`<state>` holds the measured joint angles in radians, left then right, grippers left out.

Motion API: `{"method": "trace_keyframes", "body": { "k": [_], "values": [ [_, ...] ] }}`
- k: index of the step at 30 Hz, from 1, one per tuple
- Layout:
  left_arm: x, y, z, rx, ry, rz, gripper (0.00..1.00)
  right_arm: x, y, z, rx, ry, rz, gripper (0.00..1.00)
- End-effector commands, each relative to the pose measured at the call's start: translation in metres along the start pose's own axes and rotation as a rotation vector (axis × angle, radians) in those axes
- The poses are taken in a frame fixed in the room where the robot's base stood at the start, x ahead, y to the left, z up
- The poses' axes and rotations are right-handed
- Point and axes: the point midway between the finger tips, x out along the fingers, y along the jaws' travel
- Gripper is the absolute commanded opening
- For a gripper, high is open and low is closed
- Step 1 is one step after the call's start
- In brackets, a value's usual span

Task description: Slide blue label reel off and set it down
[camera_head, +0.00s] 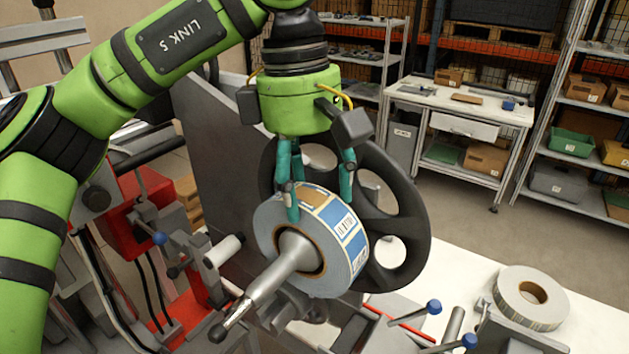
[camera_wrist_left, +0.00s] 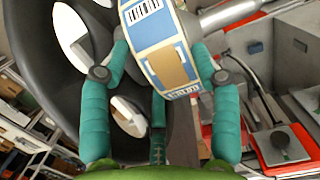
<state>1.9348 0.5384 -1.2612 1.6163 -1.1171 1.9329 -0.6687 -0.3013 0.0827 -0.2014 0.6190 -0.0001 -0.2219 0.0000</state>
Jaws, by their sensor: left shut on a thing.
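The blue label reel (camera_head: 342,240) is a thick roll with blue and white labels on its rim, and it sits around the metal spindle (camera_head: 278,270). A black spoked wheel (camera_head: 415,215) stands behind it. My left gripper (camera_head: 318,195) reaches down from above, its teal fingers shut on the reel's upper rim. In the left wrist view the reel (camera_wrist_left: 158,50) shows between the fingers (camera_wrist_left: 160,75), with a tan patch on its rim. The reel's lower back side is hidden. My right gripper is not in view.
Another reel (camera_head: 532,297) lies flat on the white table (camera_head: 462,262) at lower right. Blue-knobbed levers (camera_head: 433,307) stand in front of it. Red and grey machine parts (camera_head: 185,235) are left of the spindle. A workbench (camera_head: 470,115) and shelves stand far behind.

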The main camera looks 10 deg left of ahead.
Motion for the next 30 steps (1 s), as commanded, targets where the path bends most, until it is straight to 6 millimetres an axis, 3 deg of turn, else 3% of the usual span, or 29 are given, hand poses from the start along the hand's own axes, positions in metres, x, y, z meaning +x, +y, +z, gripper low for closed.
{"method": "trace_keyframes", "body": {
  "k": [11,30],
  "values": [
    [0.003,-0.038,-0.001,-0.001,0.000,0.008,0.08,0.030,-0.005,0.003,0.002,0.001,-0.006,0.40],
    [-0.001,-0.112,-0.001,-0.001,-0.002,0.005,0.08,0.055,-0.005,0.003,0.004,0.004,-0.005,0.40]
  ]
}}
